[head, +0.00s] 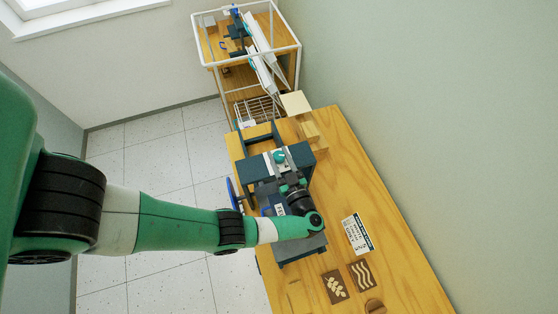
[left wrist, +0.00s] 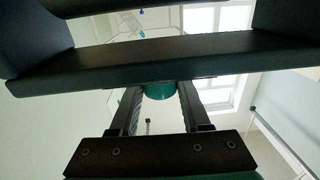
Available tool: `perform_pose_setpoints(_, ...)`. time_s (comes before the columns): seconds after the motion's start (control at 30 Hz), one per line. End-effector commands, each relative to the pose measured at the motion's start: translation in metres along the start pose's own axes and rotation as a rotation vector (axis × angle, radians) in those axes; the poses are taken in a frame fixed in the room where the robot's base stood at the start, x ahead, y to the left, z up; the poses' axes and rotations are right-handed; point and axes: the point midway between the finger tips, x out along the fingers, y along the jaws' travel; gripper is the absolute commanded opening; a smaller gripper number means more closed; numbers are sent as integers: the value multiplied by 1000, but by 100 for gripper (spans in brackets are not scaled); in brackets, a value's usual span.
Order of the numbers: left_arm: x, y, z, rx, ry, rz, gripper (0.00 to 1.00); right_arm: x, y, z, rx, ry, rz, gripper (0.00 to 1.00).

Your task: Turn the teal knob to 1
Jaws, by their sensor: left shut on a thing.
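The teal knob (head: 280,157) sits on a pale plate on top of a dark blue-grey press-like machine (head: 308,158) on the wooden table. My left gripper (head: 284,173) reaches it from the near side. In the left wrist view the two dark fingers of my left gripper (left wrist: 158,102) stand on either side of the teal knob (left wrist: 160,91) and are shut on it. The knob's pointer and any number marks are too small or hidden to read. My right gripper is in neither view.
The wooden table (head: 375,205) holds a printed card (head: 356,235), two brown patterned tiles (head: 361,274) and wooden blocks (head: 309,130). A white-framed shelf (head: 205,50) stands behind. A dark bar (left wrist: 160,62) of the machine crosses the left wrist view close by.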

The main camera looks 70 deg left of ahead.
Motion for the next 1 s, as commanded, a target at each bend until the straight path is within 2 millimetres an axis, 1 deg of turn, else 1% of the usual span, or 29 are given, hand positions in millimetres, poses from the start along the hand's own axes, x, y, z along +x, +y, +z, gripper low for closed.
perform_pose_setpoints(0.03, 0, 2, 7, -3, 0, -41, 0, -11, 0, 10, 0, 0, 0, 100)
perform_pose_setpoints(0.1, 0, 2, 6, -3, 0, -99, 0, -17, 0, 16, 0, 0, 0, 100)
perform_pose_setpoints(0.4, 1, 1, 3, 0, 0, -284, 0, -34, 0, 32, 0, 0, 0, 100)
perform_pose_setpoints(0.63, 0, 0, 1, -1, 1, -348, 0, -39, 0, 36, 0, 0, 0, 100)
perform_pose_setpoints(1.0, 1, 0, 0, -1, 1, -361, 0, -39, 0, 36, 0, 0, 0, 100)
